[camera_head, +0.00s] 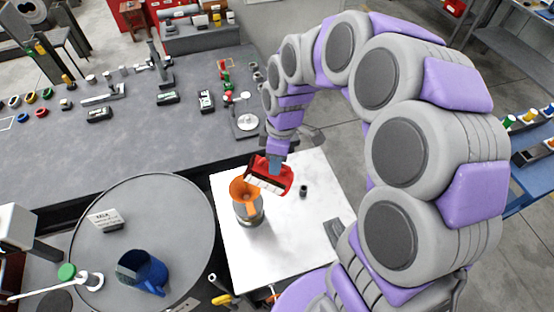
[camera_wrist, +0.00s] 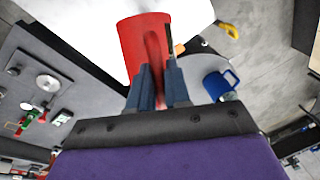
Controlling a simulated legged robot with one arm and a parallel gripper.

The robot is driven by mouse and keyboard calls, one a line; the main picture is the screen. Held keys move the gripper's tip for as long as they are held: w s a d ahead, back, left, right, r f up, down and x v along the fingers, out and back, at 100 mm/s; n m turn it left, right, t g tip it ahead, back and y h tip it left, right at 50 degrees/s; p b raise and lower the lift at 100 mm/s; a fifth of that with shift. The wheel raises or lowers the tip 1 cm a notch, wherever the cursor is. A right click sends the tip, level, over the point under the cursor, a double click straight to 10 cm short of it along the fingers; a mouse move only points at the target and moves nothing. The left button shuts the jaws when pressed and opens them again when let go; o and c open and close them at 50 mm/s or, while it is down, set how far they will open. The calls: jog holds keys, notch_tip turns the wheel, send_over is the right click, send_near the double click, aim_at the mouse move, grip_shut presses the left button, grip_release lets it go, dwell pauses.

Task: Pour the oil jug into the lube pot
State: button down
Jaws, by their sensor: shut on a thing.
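A red jug (camera_head: 283,181) with a pale label is held tilted, its lower end toward the left, beside and partly over an orange funnel (camera_head: 243,187). The funnel sits in the top of a metallic pot (camera_head: 250,213) on a white table top. My gripper (camera_head: 275,167) is shut on the red jug. In the wrist view the jug (camera_wrist: 136,40) stands ahead of my blue-grey fingers (camera_wrist: 159,88), with its handle between them. A bit of orange, likely the funnel (camera_wrist: 179,49), shows behind it. Whether any oil is flowing cannot be seen.
A small dark cap (camera_head: 304,190) lies right of the pot on the white top (camera_head: 315,225). A long grey bench (camera_head: 140,140) with tools runs behind.

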aim_at(262, 161)
jog(key=shift+w+a+r+g+h+p, duration=0.15)
jog(key=shift+a+r+h+p, duration=0.45)
jog(key=shift+h+p, duration=0.1)
jog(key=shift+w+a+r+g+h+p, duration=0.15)
jog(key=shift+a+r+h+p, duration=0.35)
jog(key=shift+a+h+p, duration=0.15)
jog(key=shift+w+a+r+g+h+p, duration=0.15)
jog(key=shift+a+r+h+p, duration=0.1)
jog(key=shift+a+h+p, duration=0.25)
jog(key=shift+w+a+r+g+h+p, duration=0.15)
jog(key=shift+a+r+h+p, duration=0.15)
jog(key=shift+a+h, duration=0.2)
dwell(1.1)
jog(key=y, duration=0.2)
jog(key=r+t+y+b, duration=0.1)
jog(key=y, duration=0.1)
jog(key=shift+r, duration=0.1)
jog(key=y+b, duration=0.1)
jog(key=r+t+y+b, duration=0.1)
jog(key=y+b, duration=0.1)
jog(key=shift+d, duration=0.1)
jog(key=shift+r+y, duration=0.15)
jog(key=shift+y, duration=0.1)
